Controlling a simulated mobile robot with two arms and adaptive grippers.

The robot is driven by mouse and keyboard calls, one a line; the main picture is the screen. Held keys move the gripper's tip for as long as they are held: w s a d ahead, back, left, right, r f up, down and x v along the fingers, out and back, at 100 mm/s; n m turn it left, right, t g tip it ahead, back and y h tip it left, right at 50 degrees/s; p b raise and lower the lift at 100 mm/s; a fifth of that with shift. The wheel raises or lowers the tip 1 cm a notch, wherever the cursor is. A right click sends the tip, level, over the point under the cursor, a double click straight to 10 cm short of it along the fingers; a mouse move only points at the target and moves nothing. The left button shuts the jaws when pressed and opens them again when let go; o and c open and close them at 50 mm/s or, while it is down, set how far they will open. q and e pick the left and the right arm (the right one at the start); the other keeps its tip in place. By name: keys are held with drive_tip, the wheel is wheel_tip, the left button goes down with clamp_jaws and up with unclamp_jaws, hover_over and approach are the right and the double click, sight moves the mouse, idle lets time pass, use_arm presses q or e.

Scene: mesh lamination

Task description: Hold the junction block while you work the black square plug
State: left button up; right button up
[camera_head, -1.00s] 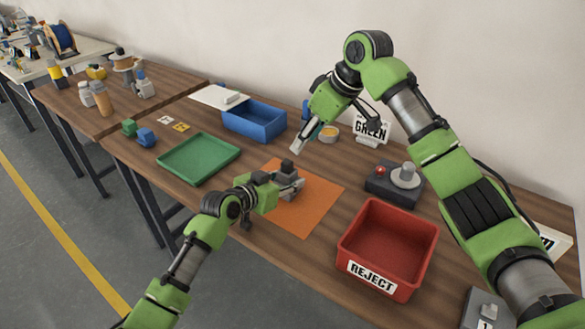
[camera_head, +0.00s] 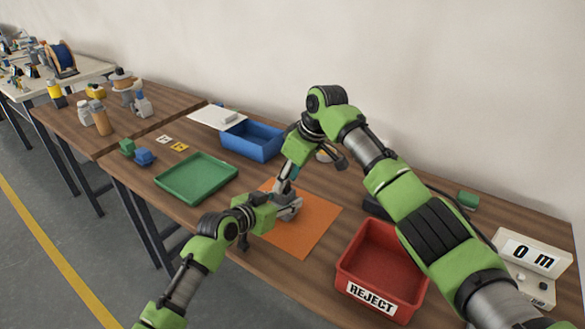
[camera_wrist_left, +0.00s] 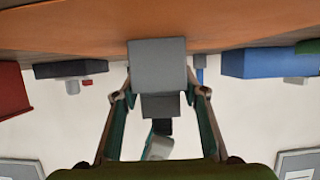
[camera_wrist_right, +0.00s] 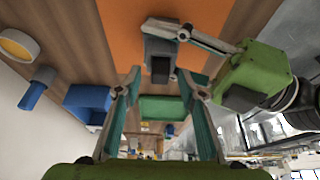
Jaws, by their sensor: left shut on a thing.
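The grey junction block (camera_head: 289,214) is at the orange mat, and my left gripper (camera_head: 284,207) is shut on it. In the left wrist view the block (camera_wrist_left: 157,65) shows between the fingers. The black square plug (camera_wrist_left: 162,127) is at the block's upper end; in the right wrist view its dark square face (camera_wrist_right: 160,69) shows. My right gripper (camera_wrist_right: 160,78) is open, pointing down at the plug, with its teal fingers spread to either side of it. I cannot tell whether they touch it. In the head view the right gripper largely hides the plug.
The orange mat (camera_head: 312,228) lies under the work. A green tray (camera_head: 190,181) is to the left and a blue bin (camera_head: 252,142) behind. A red REJECT bin (camera_head: 352,257) stands close on the right. A meter box (camera_head: 528,255) sits at the far right.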

drive_tip(key=shift+w+a+f, duration=0.1)
drive_tip(key=shift+f, duration=0.3)
drive_tip(key=shift+c, duration=0.4)
clamp_jaws()
drive_tip(key=c, duration=0.6)
unclamp_jaws()
clamp_jaws()
drive_tip(key=shift+r, duration=0.2)
drive_tip(key=shift+r, duration=3.6)
use_arm(q)
drive_tip(key=o, duration=1.7)
